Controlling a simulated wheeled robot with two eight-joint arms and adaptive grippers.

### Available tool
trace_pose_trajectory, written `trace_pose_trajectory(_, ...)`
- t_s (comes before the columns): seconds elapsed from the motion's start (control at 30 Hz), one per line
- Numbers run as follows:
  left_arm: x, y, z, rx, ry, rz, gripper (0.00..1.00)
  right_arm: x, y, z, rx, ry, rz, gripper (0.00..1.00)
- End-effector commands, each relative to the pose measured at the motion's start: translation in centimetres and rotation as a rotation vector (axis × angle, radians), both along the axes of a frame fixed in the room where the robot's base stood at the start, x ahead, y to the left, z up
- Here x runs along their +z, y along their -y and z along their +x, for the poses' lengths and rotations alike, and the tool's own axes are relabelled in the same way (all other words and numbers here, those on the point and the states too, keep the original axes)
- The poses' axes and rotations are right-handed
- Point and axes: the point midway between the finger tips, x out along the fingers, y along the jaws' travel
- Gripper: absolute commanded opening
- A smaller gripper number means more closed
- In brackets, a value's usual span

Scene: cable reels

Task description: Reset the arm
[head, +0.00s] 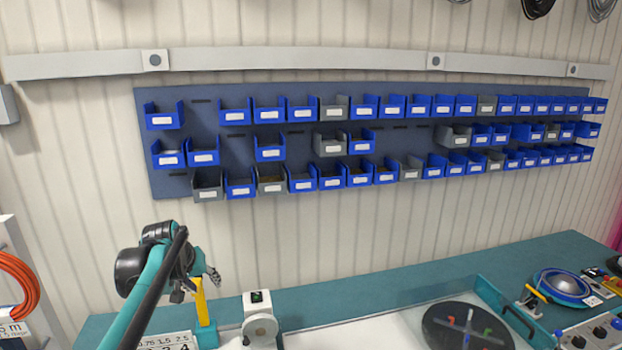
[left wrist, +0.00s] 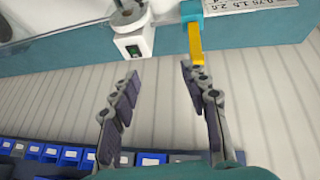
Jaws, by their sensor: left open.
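My left gripper (head: 205,282) is at the lower left of the head view, at the end of my teal and black arm, in front of the pale ribbed wall. In the left wrist view the gripper (left wrist: 160,72) shows its two dark-padded fingers spread apart with nothing between them. The gripper is open and empty. Its right finger overlaps the lower end of a yellow lever (left wrist: 196,45) in that view; I cannot tell whether they touch. My right gripper is not in view.
A white machine with a green switch (head: 259,318) stands on the teal bench (head: 370,285) beside the yellow lever (head: 201,300). A black turntable (head: 440,330) lies further right. Blue and grey bins hang on a wall panel (head: 220,150). An orange cable coil (head: 20,290) is at far left.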

Motion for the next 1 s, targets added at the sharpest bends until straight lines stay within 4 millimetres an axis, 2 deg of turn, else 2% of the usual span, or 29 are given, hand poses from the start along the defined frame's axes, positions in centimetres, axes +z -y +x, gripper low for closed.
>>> trace_pose_trajectory(0.03, -0.8, 1.3, -2.2, -0.015, 0.004, 0.011, 0.46, -1.1, 0.0, 0.0, 0.000, 0.000, 0.000, 0.40)
trace_pose_trajectory(0.17, -1.9, 3.7, -7.2, -0.047, 0.017, 0.040, 0.46, -2.6, 0.0, 0.0, 0.000, 0.000, 0.000, 0.40)
trace_pose_trajectory(0.37, -5.5, 6.8, -15.3, -0.096, 0.039, 0.084, 0.46, -4.9, 0.0, 0.0, 0.000, 0.000, 0.000, 0.40)
trace_pose_trajectory(0.6, -12.4, 9.4, -24.6, -0.156, 0.070, 0.133, 0.46, -7.6, 0.0, 0.0, 0.000, 0.000, 0.000, 0.40)
trace_pose_trajectory(0.7, -15.3, 10.0, -27.6, -0.177, 0.082, 0.152, 0.46, -8.5, 0.0, 0.0, 0.000, 0.000, 0.000, 0.40)
trace_pose_trajectory(0.8, -17.7, 10.3, -29.7, -0.193, 0.090, 0.164, 0.46, -9.1, 0.0, 0.0, 0.000, 0.000, 0.000, 0.40)
trace_pose_trajectory(0.9, -19.2, 10.5, -31.0, -0.202, 0.095, 0.173, 0.46, -9.4, 0.0, 0.0, 0.000, 0.000, 0.000, 0.40)
trace_pose_trajectory(1.0, -19.7, 10.6, -31.5, -0.207, 0.098, 0.176, 0.46, -9.4, 0.0, 0.0, 0.000, 0.000, 0.000, 0.40)
